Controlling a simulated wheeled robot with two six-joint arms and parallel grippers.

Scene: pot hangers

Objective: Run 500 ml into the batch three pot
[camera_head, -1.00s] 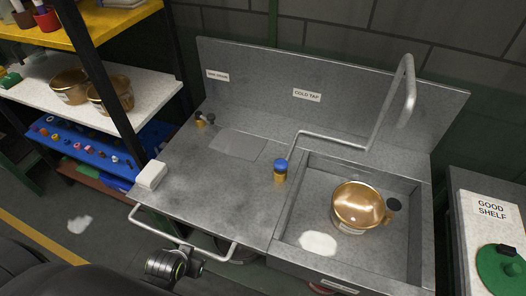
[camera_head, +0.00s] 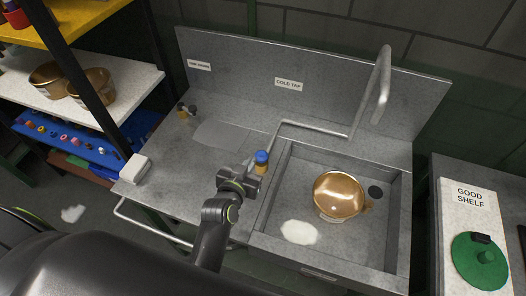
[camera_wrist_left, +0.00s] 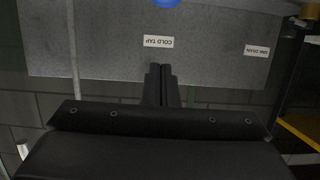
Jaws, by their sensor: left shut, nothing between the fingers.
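A copper-coloured pot (camera_head: 338,192) stands in the sink (camera_head: 280,190), its top facing up; any writing on it is too small to read. The cold tap's curved spout (camera_head: 384,75) rises behind the sink, and no water stream shows. The blue tap knob (camera_head: 262,157) on its brass stem sits left of the sink, and a blue edge shows at the top of the left wrist view (camera_wrist_left: 165,2). My left gripper (camera_head: 250,176) is beside the knob, just in front of it. Its fingers (camera_wrist_left: 160,85) are shut and empty. My right gripper is not in view.
The COLD TAP label (camera_head: 289,84) is on the backsplash. A second small tap (camera_head: 186,110) and a white block (camera_head: 134,168) are at the counter's left. A white patch (camera_head: 298,232) lies in the sink. The good shelf (camera_head: 470,196) stands right; shelving with pots (camera_head: 90,86) stands left.

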